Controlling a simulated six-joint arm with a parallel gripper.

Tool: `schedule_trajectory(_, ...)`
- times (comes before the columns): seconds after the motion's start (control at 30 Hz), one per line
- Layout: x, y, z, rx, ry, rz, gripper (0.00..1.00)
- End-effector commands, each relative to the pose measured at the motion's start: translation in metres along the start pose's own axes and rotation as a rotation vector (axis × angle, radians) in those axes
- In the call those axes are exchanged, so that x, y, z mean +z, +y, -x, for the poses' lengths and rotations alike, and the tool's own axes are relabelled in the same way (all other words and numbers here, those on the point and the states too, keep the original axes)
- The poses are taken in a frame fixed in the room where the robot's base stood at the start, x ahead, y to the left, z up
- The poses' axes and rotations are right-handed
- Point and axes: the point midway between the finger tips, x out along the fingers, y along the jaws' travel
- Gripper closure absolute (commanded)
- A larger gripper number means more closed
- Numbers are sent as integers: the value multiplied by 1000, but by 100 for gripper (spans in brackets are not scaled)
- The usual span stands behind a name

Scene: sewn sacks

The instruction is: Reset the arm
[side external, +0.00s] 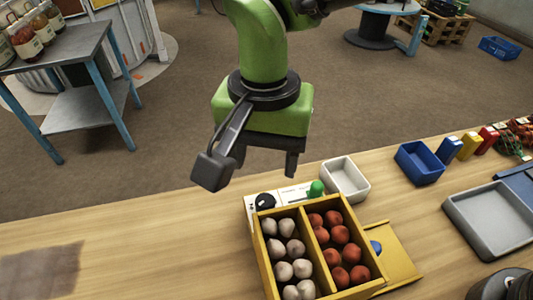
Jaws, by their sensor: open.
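My gripper (264,160) hangs from my green arm at the top middle of the side external view. It points down with its jaws apart and nothing between them. It is in the air, behind and above a yellow wooden box (307,236) on the table. The box has two compartments, with several whitish sacks (283,271) in the left one and several red sacks (340,235) in the right one. A dark block on a bracket at my gripper's left partly hides it.
Behind the box are a white panel with a black knob and green button (316,188) and a white tray (345,178). To the right are a blue bin (419,162) and a grey tray (492,222). The wooden table (150,240) is clear at left except for a dark patch.

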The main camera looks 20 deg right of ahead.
Motion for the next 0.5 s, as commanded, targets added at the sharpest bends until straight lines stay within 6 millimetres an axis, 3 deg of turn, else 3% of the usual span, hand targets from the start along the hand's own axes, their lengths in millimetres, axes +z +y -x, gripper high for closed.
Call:
schedule_trajectory(0.3, -3, 2, 4, -5, 0, 0, 41)
schedule_trajectory(0.37, -8, 6, 13, -20, 1, -1, 41)
schedule_trajectory(0.5, -32, 31, 54, -86, 10, 7, 41)
